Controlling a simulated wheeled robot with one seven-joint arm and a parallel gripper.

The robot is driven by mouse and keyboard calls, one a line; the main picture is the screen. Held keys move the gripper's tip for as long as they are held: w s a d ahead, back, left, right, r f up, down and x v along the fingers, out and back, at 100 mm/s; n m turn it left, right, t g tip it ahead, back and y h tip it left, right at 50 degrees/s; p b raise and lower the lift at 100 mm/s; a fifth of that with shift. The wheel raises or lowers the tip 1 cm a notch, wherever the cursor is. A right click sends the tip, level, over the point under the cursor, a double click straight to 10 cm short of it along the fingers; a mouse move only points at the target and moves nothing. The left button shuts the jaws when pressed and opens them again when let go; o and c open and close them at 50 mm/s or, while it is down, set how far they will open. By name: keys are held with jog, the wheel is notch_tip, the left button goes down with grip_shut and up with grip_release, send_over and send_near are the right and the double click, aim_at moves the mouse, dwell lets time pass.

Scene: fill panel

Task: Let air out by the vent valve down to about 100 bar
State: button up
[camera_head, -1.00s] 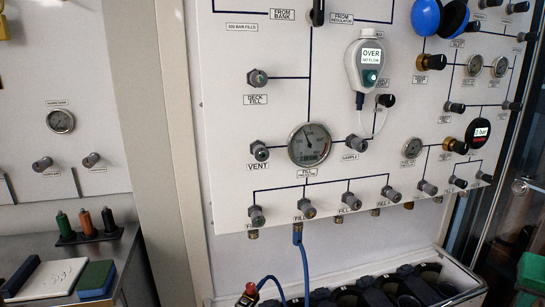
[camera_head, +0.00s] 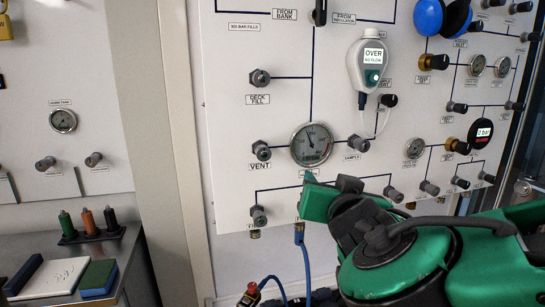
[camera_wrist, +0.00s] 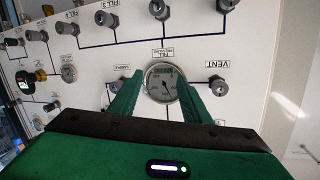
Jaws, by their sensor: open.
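The vent valve (camera_head: 261,151) is a dark knob with a hex-like grey body on the white panel, above the VENT label. In the wrist view, which is upside down, the vent valve (camera_wrist: 217,86) is right of the fingers. The round fill gauge (camera_head: 312,145) is right of the valve. Its needle points roughly up; its numbers are too small to read. My gripper (camera_head: 308,178) is green, open and empty, just below the gauge in the head view. In the wrist view its two fingers (camera_wrist: 161,76) flank the gauge (camera_wrist: 162,84). Neither finger is on the valve.
The deck fill valve (camera_head: 260,78) is above the vent valve. A fill valve (camera_head: 258,215) is below it; my arm hides other fill valves. The sample valve (camera_head: 358,143) and a hanging meter reading OVER (camera_head: 372,62) are right of the gauge. A blue hose (camera_head: 304,262) hangs below.

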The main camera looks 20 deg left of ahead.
aim_at(265, 153)
jog(key=s+a+r+n+y, duration=0.2)
jog(key=s+a+r+y, duration=0.2)
jog(key=s+a, duration=0.3)
jog(key=x, duration=1.2)
jog(key=shift+s+a+r, duration=0.1)
jog(key=shift+s+a, duration=0.05)
